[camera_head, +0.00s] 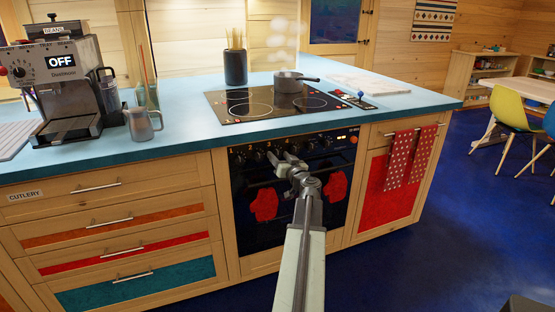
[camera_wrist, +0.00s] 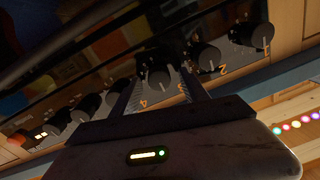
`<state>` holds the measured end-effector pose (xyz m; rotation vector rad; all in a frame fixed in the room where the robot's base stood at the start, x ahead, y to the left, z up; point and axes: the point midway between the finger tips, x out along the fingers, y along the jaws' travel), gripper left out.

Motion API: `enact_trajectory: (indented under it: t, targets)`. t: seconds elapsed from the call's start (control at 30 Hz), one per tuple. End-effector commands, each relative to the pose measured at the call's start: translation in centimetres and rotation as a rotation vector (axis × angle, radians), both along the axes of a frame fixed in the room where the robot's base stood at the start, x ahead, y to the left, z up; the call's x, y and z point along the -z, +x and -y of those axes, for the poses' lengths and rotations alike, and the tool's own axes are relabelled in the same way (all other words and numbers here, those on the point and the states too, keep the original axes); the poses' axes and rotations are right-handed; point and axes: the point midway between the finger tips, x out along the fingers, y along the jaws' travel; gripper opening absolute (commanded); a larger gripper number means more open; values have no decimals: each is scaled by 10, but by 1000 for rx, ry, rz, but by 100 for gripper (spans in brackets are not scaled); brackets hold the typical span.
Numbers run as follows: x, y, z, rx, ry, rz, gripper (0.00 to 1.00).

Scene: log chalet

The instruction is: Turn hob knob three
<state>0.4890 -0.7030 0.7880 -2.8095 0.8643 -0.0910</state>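The hob knobs are dark round knobs in a row on the oven's front panel (camera_head: 330,142), below the blue worktop. In the wrist view, which shows the panel upside down, knob three (camera_wrist: 158,76) is between the two fingers of my gripper (camera_wrist: 163,82). The fingers are apart, one on each side of it; I cannot tell whether they touch it. Knob two (camera_wrist: 205,56) and knob one (camera_wrist: 248,36) are to the right, and knob four (camera_wrist: 119,90) is by the left finger. In the head view my gripper (camera_head: 284,162) is at the panel and hides part of the row.
Red oven mitts (camera_head: 264,205) hang on the oven front below the knobs. A saucepan (camera_head: 288,84) stands on the black hob (camera_head: 230,113). Drawers (camera_head: 115,220) are left of the oven; a red-panelled cupboard (camera_head: 375,205) with red towels is right. The blue floor in front is clear.

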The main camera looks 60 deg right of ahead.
Motion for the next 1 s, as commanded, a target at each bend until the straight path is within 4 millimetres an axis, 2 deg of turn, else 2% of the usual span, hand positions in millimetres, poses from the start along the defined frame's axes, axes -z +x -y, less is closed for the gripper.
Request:
enact_trajectory:
  t: [0.17,0.27,0.6,1.0]
  targets:
    - [0,-3,-2,1,0,0,53]
    - [0,-12,-9,2,0,0,53]
    - [0,-61,-44,1,0,0,53]
    - [0,-63,-44,0,0,0,53]
